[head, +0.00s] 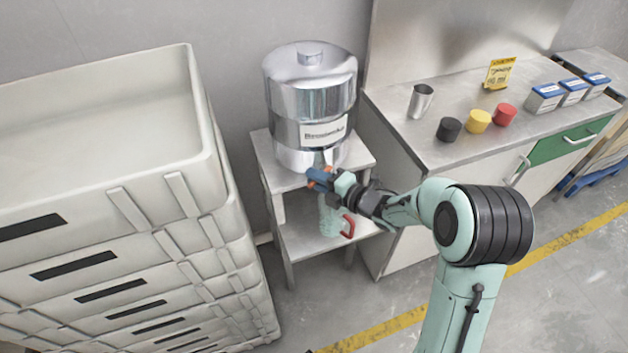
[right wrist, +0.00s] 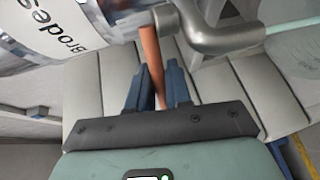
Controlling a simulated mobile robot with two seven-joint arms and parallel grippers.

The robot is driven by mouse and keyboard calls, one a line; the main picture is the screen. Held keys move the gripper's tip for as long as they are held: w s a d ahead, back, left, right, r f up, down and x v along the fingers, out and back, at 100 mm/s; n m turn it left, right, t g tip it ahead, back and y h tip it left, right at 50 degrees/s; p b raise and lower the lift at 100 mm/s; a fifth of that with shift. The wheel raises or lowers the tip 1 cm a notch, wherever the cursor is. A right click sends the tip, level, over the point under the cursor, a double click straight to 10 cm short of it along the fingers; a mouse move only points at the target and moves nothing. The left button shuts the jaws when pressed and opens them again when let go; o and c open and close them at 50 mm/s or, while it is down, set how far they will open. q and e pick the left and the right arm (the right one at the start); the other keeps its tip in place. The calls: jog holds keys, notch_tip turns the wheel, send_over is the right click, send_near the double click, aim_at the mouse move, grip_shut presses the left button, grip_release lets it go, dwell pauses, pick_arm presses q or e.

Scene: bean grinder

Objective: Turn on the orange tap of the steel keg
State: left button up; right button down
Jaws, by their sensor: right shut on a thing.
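The steel keg (head: 310,95) stands upright on a grey two-level stand (head: 362,157) in the middle of the head view. Its label and metal side also show at the upper left of the right wrist view (right wrist: 62,38). The orange tap lever (right wrist: 150,48) hangs between the blue fingers of my right gripper (right wrist: 160,75), beside a grey metal spout (right wrist: 225,38). My right gripper, also in the head view (head: 319,178), is shut on the orange lever low at the keg's front. It hides most of the tap there. My left gripper is not in view.
A pale green jug (head: 331,217) with a red handle stands below the tap. White stacked crates (head: 110,225) fill the left. A counter (head: 405,140) at right holds a metal cup (head: 420,101), black, yellow and red lidded pots, and blue-white boxes.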

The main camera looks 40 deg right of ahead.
jog(key=shift+s+n+y, duration=0.15)
jog(key=shift+n+y, duration=0.15)
jog(key=shift+y, duration=0.1)
jog(key=c, duration=1.2)
grip_release()
jog(key=v, duration=1.3)
jog(key=shift+s+d+r, duration=0.1)
jog(key=shift+d, duration=0.1)
